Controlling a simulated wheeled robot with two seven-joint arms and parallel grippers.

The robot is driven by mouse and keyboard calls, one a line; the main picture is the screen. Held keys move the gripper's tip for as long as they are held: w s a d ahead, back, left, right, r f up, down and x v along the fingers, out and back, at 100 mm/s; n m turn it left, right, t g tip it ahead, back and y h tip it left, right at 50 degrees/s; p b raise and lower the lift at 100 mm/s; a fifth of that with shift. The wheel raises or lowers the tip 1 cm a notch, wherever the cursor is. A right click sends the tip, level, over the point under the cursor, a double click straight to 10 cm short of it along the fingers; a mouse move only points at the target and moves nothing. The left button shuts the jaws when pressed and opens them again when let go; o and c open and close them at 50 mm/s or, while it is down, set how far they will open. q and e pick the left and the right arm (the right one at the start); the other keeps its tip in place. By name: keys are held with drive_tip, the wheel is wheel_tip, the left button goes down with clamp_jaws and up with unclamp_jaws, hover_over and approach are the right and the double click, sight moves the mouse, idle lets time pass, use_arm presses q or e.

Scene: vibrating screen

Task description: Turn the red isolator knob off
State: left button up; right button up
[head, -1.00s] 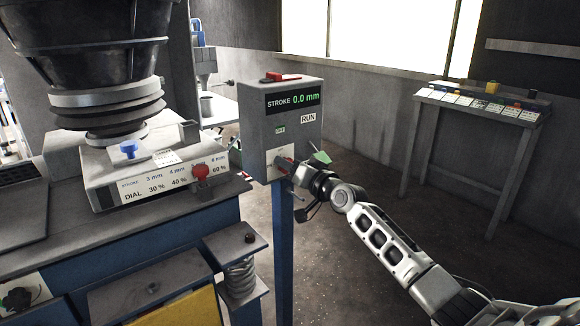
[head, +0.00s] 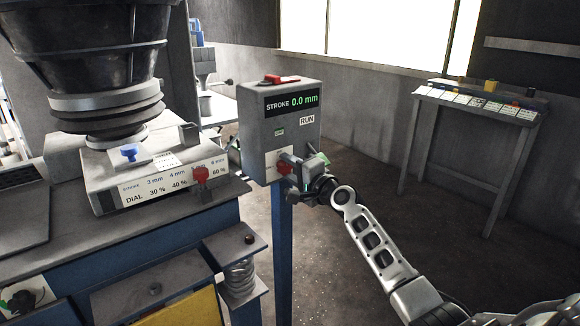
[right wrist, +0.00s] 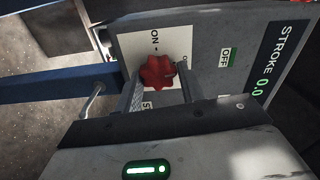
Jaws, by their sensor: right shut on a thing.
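The red isolator knob (head: 284,164) is on the lower front of a grey control box (head: 254,133). In the right wrist view the lobed red knob (right wrist: 158,71) sits on a white plate with an ON label, between my two fingers. My right gripper (head: 297,166) is shut on the knob; it also shows in the right wrist view (right wrist: 159,88). The fingers and wrist partly hide the knob's plate. The box display reads STROKE 0.0 mm. A green OFF label and a white RUN label are on the box front. My left gripper is not in view.
A red piece (head: 280,79) lies on top of the box. The screen machine's plate (head: 120,200) at left carries blue and red knobs. A side table (head: 520,118) with several cards stands at far right. The floor between is clear.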

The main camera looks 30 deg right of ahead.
drive_tip(key=shift+f+m, duration=0.15)
drive_tip(key=shift+m, duration=0.45)
drive_tip(key=shift+f, duration=0.1)
drive_tip(key=o, duration=1)
drive_tip(key=shift+c, duration=0.2)
drive_tip(key=shift+s, duration=0.15)
drive_tip(key=s+d, duration=0.1)
drive_tip(key=s, duration=1.4)
drive_tip(key=shift+s+d, duration=0.15)
drive_tip(key=shift+s, duration=0.2)
